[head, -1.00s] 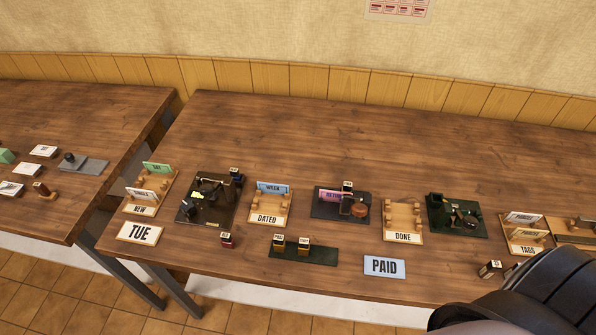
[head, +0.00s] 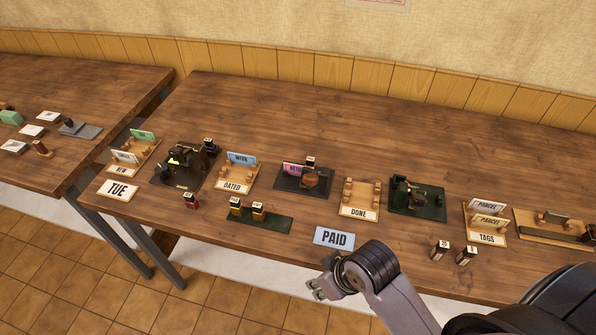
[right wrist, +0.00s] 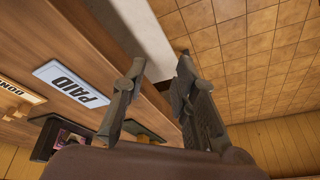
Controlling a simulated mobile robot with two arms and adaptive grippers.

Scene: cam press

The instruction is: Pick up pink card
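The pink card (head: 292,169) stands upright at the back left of a dark pad (head: 318,190) near the middle of the table, beside a small dark stamp and a round brown-topped piece. Part of the pad and a bit of pink (right wrist: 72,137) show at the lower left of the right wrist view. My right gripper (head: 318,290) is at the table's front edge, in front of the PAID sign and well short of the card. In the right wrist view its two fingers (right wrist: 160,62) are apart with nothing between them. My left gripper is not in view.
The PAID sign (head: 334,238) is close to my right gripper. The DONE rack (head: 358,212) and green press (head: 420,208) stand right of the pad, the DATED rack (head: 235,185) left. A green mat (head: 270,224) with two stamps lies in front. The table's back is clear.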

